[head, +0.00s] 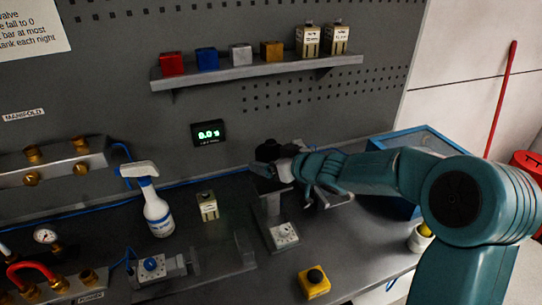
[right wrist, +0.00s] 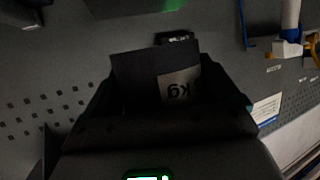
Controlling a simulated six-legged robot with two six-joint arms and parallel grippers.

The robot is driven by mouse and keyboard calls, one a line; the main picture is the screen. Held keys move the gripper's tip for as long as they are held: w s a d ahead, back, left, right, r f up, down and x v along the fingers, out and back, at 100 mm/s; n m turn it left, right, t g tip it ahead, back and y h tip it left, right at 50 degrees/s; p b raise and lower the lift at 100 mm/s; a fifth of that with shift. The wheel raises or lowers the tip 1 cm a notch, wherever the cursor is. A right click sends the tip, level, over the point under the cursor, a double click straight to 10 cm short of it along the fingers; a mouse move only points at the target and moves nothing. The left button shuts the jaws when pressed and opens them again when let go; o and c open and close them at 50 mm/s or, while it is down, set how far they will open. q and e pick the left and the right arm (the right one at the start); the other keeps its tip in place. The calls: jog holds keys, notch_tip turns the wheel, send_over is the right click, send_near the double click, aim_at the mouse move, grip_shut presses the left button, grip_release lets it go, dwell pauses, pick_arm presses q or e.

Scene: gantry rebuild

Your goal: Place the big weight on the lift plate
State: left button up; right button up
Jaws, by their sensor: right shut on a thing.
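My right gripper (head: 283,166) reaches in from the right, over the lift stand in the middle of the bench. It is shut on the big weight, a dark block (head: 268,150). In the right wrist view the weight (right wrist: 140,72) sits between the dark fingers, and its grey label reads "kg" upside down. The lift plate (head: 262,184) is a dark top on a post above a grey base with a dial (head: 284,235). The weight is at or just above the plate; I cannot tell whether they touch. My left gripper is not in view.
A spray bottle (head: 157,210) and a small cream block (head: 207,206) stand left of the lift. A yellow button box (head: 314,282) is in front. A blue-edged bin (head: 420,140) is behind my right arm. A shelf (head: 255,68) with several blocks hangs above. A green display (head: 208,133) is on the wall.

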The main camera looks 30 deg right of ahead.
jog(key=f, duration=0.1)
jog(key=f+b, duration=0.1)
jog(key=shift+w+f, duration=0.2)
jog(key=shift+f, duration=0.25)
jog(key=shift+s+r, duration=0.15)
jog(key=shift+r, duration=0.05)
jog(key=shift+f, duration=0.1)
jog(key=o, duration=1.8)
jog(key=shift+f, duration=0.5)
jog(key=shift+s+a+r, duration=0.15)
jog(key=shift+s+r, duration=0.05)
jog(key=shift+r, duration=0.1)
jog(key=shift+s, duration=0.1)
jog(key=p+v, duration=0.1)
jog(key=v, duration=1)
jog(key=shift+s, duration=0.3)
jog(key=shift+w, duration=0.15)
jog(key=shift+s+r, duration=0.1)
jog(key=shift+s, duration=0.1)
